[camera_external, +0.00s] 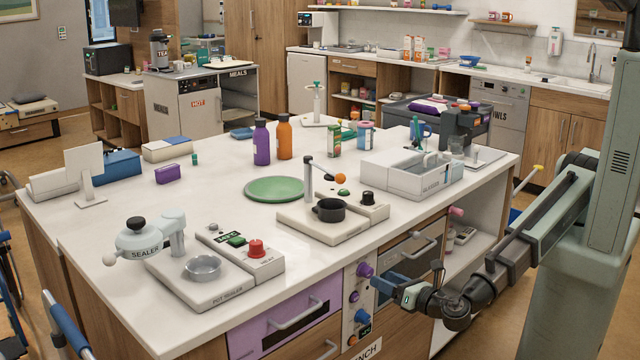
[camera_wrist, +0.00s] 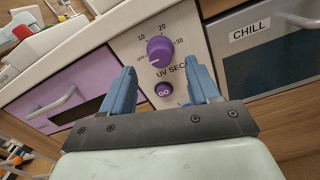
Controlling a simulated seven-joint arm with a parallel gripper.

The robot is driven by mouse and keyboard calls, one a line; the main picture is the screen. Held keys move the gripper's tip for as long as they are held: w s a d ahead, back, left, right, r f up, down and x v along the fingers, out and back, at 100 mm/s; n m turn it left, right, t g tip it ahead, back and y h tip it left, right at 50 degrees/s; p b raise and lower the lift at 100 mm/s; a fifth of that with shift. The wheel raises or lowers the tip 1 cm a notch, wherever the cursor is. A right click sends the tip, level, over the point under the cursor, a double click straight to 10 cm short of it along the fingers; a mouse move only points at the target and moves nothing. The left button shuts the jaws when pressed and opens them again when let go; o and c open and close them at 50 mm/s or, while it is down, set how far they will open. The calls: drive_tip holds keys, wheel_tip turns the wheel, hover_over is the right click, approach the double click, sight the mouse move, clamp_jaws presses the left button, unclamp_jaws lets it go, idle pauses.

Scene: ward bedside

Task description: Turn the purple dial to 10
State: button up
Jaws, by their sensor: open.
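The purple dial (camera_wrist: 160,50) is on a pale panel in the counter front, with marks OFF, 10, 20 and 30 around it and "UV SEC" below. Its small white mark appears to point lower left, near OFF. A purple GO button (camera_wrist: 163,91) sits under it. In the external view the dial (camera_external: 365,270) is on the panel beside the purple drawer. My gripper (camera_wrist: 160,76) has its blue fingers apart and empty, one on each side of the dial's line in the wrist view. In the external view my gripper (camera_external: 385,287) is just right of the panel; contact is not visible.
A purple drawer (camera_external: 285,318) with a bar handle lies left of the panel. A grey drawer labelled CHILL (camera_wrist: 265,35) is to the right. The countertop above holds a sealer (camera_external: 140,240) and a hotplate unit (camera_external: 330,225).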

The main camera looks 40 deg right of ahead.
sight(371, 273)
drive_tip(key=shift+w, duration=2.65)
drive_tip(key=c, duration=1)
